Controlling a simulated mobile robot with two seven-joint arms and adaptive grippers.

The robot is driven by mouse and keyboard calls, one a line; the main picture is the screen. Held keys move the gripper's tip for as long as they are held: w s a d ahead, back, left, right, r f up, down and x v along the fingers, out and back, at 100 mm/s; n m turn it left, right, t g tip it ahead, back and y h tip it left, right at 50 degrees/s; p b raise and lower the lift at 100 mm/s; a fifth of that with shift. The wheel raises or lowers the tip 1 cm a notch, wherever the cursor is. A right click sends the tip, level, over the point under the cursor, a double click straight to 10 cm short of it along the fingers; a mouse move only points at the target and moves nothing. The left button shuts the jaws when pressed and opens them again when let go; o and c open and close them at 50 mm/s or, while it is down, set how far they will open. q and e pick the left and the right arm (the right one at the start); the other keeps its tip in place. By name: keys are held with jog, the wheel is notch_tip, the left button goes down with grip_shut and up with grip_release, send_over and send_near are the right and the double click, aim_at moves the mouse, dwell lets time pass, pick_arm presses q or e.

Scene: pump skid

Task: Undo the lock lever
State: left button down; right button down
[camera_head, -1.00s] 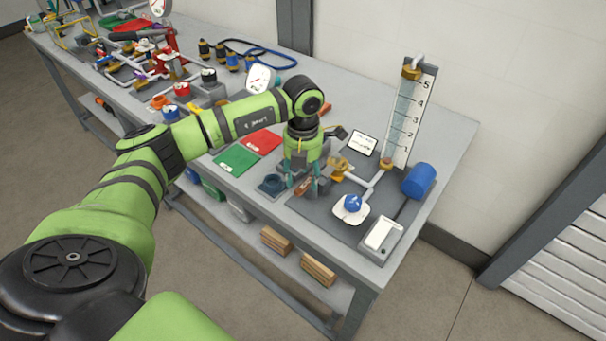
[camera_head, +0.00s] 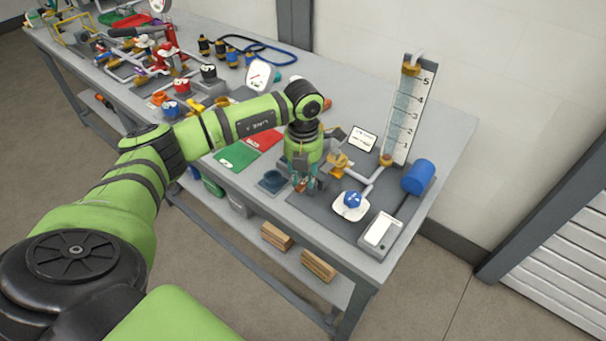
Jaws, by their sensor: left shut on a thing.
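My left gripper (camera_head: 303,187) points down at the front edge of the dark plate on the bench. Its fingers are shut on a small reddish-brown piece (camera_head: 301,184), which looks like the lock lever. The fingers cover most of it, so its angle and what it is mounted on are hard to tell. A dark blue-grey round socket (camera_head: 272,181) stands just left of the fingers, apart from them. My right gripper is not in view.
Right of the gripper are brass fittings (camera_head: 338,164), a blue knob on a white disc (camera_head: 352,200), a grey box (camera_head: 380,231), a blue cylinder (camera_head: 418,177) and a tall scaled gauge (camera_head: 409,110). Green (camera_head: 236,156) and red (camera_head: 264,138) mats lie to the left.

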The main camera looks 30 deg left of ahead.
pick_arm(q)
jog(key=n, duration=0.2)
jog(key=d+n, duration=0.1)
jog(key=n, duration=0.1)
jog(key=shift+b, duration=0.4)
jog(key=n, duration=0.2)
jog(key=d+n, duration=0.1)
jog(key=n, duration=0.1)
jog(key=shift+w+d+n, duration=0.1)
jog(key=shift+w+n, duration=0.1)
jog(key=shift+n, duration=0.2)
jog(key=n, duration=0.4)
jog(key=shift+w+d+r+n+b, duration=0.1)
jog(key=shift+w+d+n+b, duration=0.2)
jog(key=shift+w+d+b, duration=0.1)
jog(key=shift+w+d+n, duration=0.1)
jog(key=shift+w+n, duration=0.15)
jog(key=shift+n, duration=0.7)
jog(key=shift+w+d+n, duration=0.1)
jog(key=shift+w+n, duration=0.1)
jog(key=shift+n, duration=1.05)
jog(key=c, duration=1)
grip_release()
jog(key=shift+o, duration=0.2)
